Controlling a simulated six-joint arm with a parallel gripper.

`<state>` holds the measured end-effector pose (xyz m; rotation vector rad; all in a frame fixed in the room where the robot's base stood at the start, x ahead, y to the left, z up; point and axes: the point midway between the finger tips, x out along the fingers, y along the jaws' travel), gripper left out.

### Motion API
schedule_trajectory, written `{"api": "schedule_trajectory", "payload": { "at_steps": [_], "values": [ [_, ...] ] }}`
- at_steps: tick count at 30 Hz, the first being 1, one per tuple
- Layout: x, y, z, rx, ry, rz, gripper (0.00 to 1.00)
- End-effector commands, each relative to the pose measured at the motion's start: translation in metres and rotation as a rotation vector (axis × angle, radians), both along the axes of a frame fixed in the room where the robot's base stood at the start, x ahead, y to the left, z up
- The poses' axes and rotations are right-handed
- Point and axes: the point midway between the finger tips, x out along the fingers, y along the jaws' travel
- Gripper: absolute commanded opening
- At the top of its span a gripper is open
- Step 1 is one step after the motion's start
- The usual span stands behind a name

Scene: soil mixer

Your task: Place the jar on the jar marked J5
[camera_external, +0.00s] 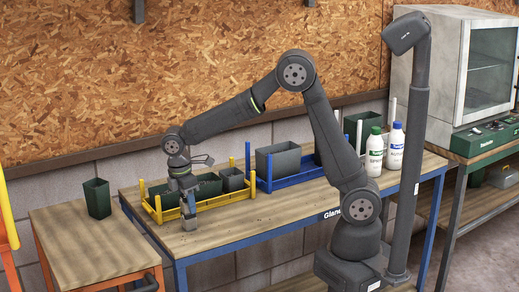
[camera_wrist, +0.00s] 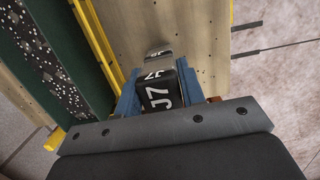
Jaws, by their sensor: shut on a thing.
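My gripper (camera_external: 188,208) points down near the front left of the wooden bench. In the wrist view its blue fingers (camera_wrist: 157,98) are shut on a small jar (camera_wrist: 158,95) with a dark top marked J7 in white. Just beyond it is a grey and dark piece (camera_wrist: 158,53), with part of a white marking beside it. I cannot tell whether this is a second jar or part of the held one. In the external view a small jar (camera_external: 189,224) shows at the fingertips, low over the bench. No J5 marking is readable.
A yellow rack (camera_external: 158,213) with dark green and grey containers stands close beside my gripper. A blue rack (camera_external: 290,179) holds a grey bin (camera_external: 278,160). White bottles (camera_external: 375,155) stand farther right. The bench (camera_external: 235,221) is clear in front of the racks.

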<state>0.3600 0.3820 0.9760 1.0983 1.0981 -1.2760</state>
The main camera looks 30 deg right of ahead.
Motion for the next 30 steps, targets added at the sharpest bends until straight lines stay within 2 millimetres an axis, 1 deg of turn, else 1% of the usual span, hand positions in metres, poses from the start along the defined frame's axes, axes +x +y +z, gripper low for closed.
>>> {"api": "schedule_trajectory", "payload": {
  "at_steps": [1,3,4,11,15,17,20,27,30],
  "values": [
    [0.000,0.000,0.000,0.000,0.000,0.000,0.42],
    [0.000,0.000,0.000,0.000,0.000,0.000,0.56],
    [0.000,0.000,0.000,0.000,0.000,0.000,0.58],
    [0.000,0.000,0.000,0.000,0.000,0.000,0.58],
    [0.000,0.001,0.007,0.001,-0.001,0.000,0.58],
    [0.000,0.002,0.015,0.003,-0.002,0.000,0.58],
    [0.000,0.005,0.033,0.003,-0.003,0.000,0.58],
    [0.000,0.013,0.085,0.003,-0.003,0.000,0.58],
    [0.000,0.015,0.102,0.002,-0.002,0.000,0.58]
  ]
}}
